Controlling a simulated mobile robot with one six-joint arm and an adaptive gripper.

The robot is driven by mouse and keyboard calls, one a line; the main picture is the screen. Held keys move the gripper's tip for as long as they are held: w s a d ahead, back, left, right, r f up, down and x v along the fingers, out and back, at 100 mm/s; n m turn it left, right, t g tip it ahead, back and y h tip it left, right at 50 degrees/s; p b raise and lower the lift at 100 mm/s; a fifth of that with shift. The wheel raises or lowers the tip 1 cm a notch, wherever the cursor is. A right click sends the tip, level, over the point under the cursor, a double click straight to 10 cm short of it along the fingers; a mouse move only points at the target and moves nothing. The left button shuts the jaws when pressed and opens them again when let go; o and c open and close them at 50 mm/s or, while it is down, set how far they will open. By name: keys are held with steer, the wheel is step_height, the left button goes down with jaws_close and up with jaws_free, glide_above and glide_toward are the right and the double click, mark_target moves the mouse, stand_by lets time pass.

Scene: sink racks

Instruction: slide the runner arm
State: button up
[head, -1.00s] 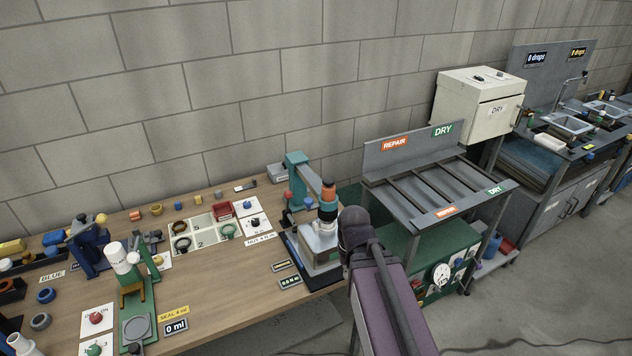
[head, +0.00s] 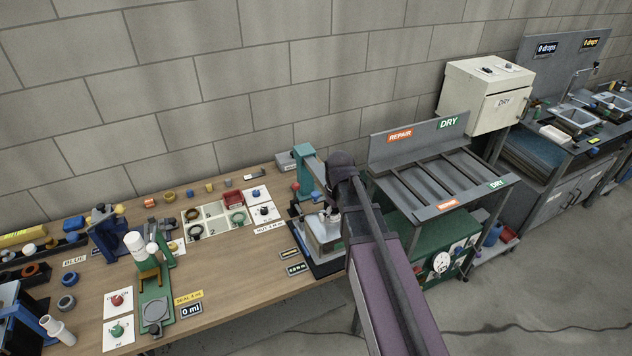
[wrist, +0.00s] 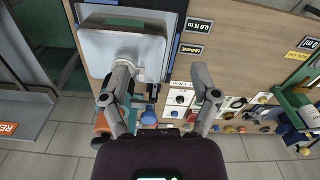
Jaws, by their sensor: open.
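The runner arm (head: 309,160) is the teal arm on a teal post at the right end of the wooden bench. Its orange and black tool end is mostly hidden behind my arm in the head view. In the wrist view an orange part (wrist: 102,122), apparently of the runner, shows beside the left finger. My gripper (wrist: 161,72) is open, its two grey fingers spread and nothing seen between them. It is over the runner station. The left fingertip overlaps a pale round fitting on a grey block (wrist: 95,50) in the picture; I cannot tell whether they touch.
A 0.0 N m display (wrist: 197,25) lies beside the block. A white parts tray (head: 213,209) and switch cards stand left of the station. The grey repair and dry rack (head: 418,150) stands close on the right. Bare bench (head: 235,260) lies in front.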

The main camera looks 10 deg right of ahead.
mark_target(315, 193)
steer(key=w+a+r+n+p, duration=0.2)
steer(key=w+r+n+p, duration=0.1)
steer(key=w, duration=0.4)
steer(key=w+a+r+n+p, duration=0.2)
steer(key=w+r+n+p, duration=0.2)
steer(key=w+r, duration=0.3)
steer(key=shift+w+a+p, duration=0.3)
steer(key=shift+w+p, duration=0.15)
steer(key=shift+p, duration=0.3)
steer(key=shift+f, duration=0.15)
step_height(315, 193, down, 14)
steer(key=b, duration=1.3)
steer(key=shift+r+b, duration=0.25)
steer(key=shift+b, duration=0.15)
jaws_close()
steer(key=w+a, duration=0.2)
steer(key=w, duration=0.5)
steer(key=w+a, duration=0.2)
steer(key=w, duration=0.5)
steer(key=shift+a, duration=0.25)
